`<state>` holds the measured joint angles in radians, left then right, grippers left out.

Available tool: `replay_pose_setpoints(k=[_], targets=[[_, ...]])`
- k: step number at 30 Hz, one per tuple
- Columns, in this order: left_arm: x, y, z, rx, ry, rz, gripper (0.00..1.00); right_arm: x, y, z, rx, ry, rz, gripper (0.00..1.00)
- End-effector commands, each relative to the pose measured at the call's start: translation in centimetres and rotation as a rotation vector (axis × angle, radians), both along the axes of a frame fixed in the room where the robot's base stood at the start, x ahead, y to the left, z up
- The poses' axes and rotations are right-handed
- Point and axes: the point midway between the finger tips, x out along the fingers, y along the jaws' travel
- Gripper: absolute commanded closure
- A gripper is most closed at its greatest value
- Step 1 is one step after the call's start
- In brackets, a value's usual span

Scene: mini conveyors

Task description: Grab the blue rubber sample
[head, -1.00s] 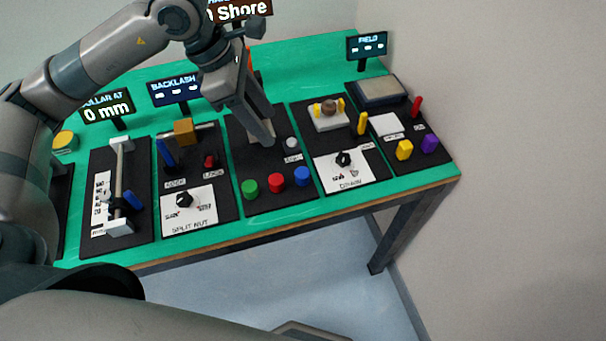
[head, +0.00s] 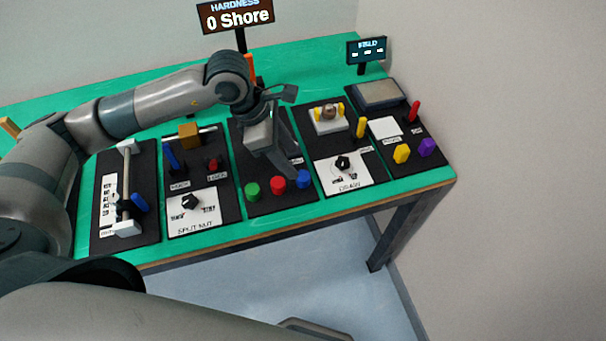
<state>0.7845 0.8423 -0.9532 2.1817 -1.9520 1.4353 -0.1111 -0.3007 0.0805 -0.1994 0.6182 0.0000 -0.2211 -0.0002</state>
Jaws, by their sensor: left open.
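The blue rubber sample (head: 303,179) is a short round cylinder at the front of the middle black panel in the head view. It stands at the right end of a row with a red sample (head: 278,184) and a green sample (head: 252,190). My left gripper (head: 293,168) is open and points down, just behind and left of the blue sample. Its fingers cover part of the panel, and I cannot tell whether a fingertip touches the sample. My right gripper is not in view.
The hardness display (head: 238,17) reads 0 Shore behind my left arm. The split nut panel (head: 197,222) lies to the left. The draw panel (head: 343,172) with its black knob and yellow peg (head: 361,127) lies to the right. The table's front edge is close.

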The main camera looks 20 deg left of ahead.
Motion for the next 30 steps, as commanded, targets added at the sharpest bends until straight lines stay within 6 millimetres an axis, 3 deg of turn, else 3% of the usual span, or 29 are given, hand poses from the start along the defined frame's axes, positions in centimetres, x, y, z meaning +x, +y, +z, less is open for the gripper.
replay_pose_setpoints(k=[6, 20, 30], targets=[[0.1, -0.6, -1.3, 0.000, 0.001, 0.000, 0.51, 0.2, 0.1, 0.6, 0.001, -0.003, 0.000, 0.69], [0.1, -0.8, -1.9, 0.002, 0.004, 0.000, 0.51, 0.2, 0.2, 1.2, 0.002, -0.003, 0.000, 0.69], [0.1, -2.2, -5.4, 0.000, 0.003, 0.000, 0.51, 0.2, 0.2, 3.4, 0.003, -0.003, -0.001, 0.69]])
